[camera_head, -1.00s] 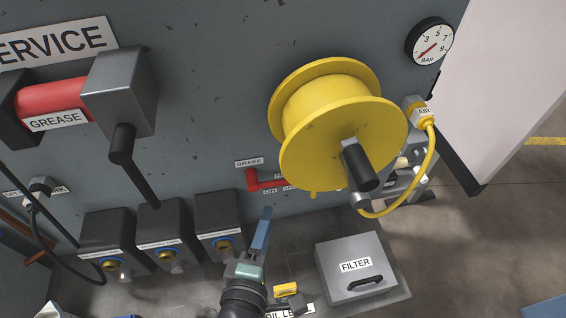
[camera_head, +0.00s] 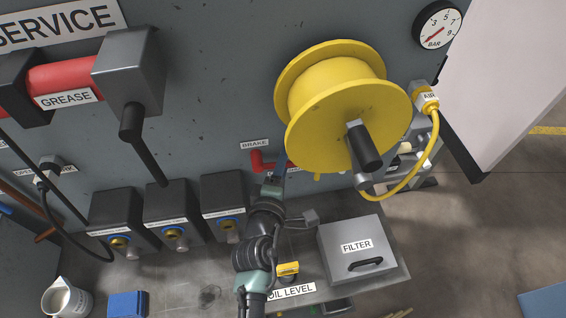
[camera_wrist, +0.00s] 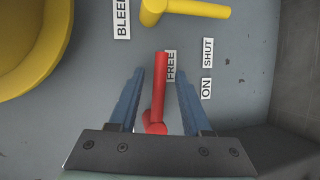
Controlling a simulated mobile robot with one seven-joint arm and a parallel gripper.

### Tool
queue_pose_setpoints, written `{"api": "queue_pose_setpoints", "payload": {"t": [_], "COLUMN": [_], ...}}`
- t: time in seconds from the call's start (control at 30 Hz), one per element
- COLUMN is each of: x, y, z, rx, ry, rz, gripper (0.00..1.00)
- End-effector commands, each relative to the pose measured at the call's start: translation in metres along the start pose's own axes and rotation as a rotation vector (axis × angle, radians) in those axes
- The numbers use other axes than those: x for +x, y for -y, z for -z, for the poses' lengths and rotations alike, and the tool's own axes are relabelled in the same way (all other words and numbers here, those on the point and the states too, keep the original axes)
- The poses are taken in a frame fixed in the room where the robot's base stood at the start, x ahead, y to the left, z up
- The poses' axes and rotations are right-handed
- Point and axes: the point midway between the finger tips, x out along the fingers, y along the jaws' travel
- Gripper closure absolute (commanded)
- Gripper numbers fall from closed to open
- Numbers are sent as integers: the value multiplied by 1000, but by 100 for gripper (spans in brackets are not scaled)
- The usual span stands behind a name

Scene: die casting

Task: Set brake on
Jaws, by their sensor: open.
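The red brake lever (camera_head: 257,163) sits on the grey panel under the BRAKE label (camera_head: 255,144), partly hidden by my arm. In the wrist view the red lever (camera_wrist: 159,85) has its tip beside the FREE label (camera_wrist: 170,66); the ON label (camera_wrist: 206,88) is to the right. My gripper (camera_wrist: 160,78) is open, with one blue finger on each side of the lever and visible gaps. In the head view my gripper (camera_head: 276,178) is in front of the lever.
A yellow hose reel (camera_head: 345,115) stands out just right of the lever. A yellow handle (camera_wrist: 190,8) is near the lever in the wrist view. The filter box (camera_head: 357,258) lies below right. Grey boxes (camera_head: 172,215) line the lower left.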

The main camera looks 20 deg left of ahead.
Motion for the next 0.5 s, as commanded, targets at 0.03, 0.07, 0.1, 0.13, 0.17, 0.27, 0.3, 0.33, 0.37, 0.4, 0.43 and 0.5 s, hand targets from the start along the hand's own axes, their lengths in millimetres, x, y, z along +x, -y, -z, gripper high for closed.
{"api": "queue_pose_setpoints", "payload": {"t": [0.03,0.07,0.1,0.13,0.17,0.27,0.3,0.33,0.37,0.4,0.43,0.5], "x": [2,2,2,2,2,2,2,2,2,2,2,2], "y": [0,0,-1,-1,-1,0,0,0,0,0,0,0], "z": [0,0,0,0,0,0,0,0,0,0,0,0], "rx": [0,0,0,0,0,0,0,0,0,0,0,0], "ry": [0,0,0,0,0,0,0,0,0,0,0,0], "rz": [-1,-1,-1,-1,-1,-1,-1,0,0,0,0,0], "gripper": [52,52,52,52,52,52,52,57,62,70,75,88]}}
